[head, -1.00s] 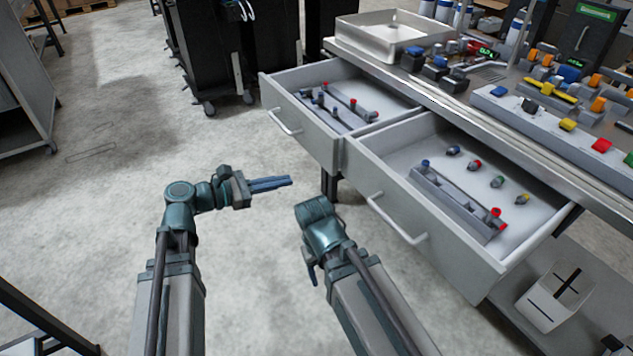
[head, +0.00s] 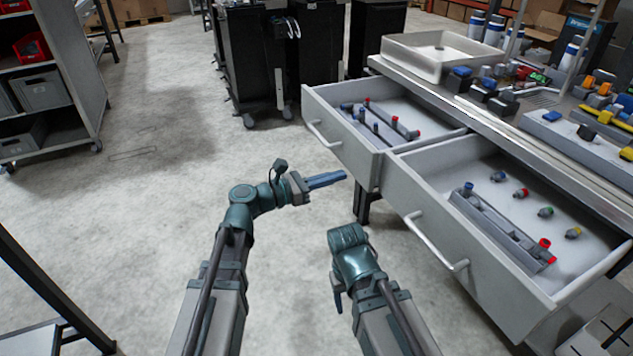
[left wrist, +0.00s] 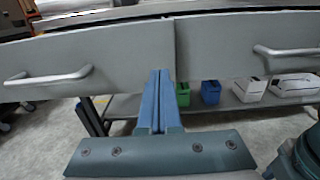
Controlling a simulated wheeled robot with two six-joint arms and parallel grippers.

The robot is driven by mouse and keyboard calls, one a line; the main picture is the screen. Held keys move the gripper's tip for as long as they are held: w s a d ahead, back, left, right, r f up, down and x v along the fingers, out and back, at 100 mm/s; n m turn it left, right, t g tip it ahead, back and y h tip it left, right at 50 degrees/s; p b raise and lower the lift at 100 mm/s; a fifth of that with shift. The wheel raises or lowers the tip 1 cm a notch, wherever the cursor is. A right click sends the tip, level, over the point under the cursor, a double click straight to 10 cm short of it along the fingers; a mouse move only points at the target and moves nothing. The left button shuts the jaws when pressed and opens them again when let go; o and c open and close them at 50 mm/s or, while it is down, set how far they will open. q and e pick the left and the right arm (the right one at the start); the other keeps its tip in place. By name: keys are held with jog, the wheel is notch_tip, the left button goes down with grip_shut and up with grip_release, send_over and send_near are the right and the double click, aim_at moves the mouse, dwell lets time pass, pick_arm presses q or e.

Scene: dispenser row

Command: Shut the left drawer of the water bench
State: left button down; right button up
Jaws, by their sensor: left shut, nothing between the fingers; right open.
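The left drawer (head: 340,148) of the bench is pulled out, with a grey front, a bar handle (head: 322,136) and blue- and red-capped fittings inside. My left gripper (head: 343,176) is shut and empty, its blue fingers pointing at the lower right part of that front. In the left wrist view, its fingertips (left wrist: 160,74) overlap the left drawer's front (left wrist: 110,62) just left of the seam between the drawers. I cannot tell whether they touch. My right gripper (head: 338,290) is open and hangs low, left of the right drawer; its fingers are partly hidden.
The right drawer (head: 470,262) is also pulled out, its handle (head: 437,243) jutting out. A metal basin (head: 440,55) and valve parts are on the bench top. Black cabinets (head: 265,60) stand behind, and a shelf unit (head: 65,75) stands at the left. The floor between is clear.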

aim_at(365, 168)
pick_arm(q)
jog(key=shift+x, duration=2.75)
jog(key=x, duration=1.3)
jog(key=shift+w+d, duration=0.15)
jog(key=shift+d, duration=0.1)
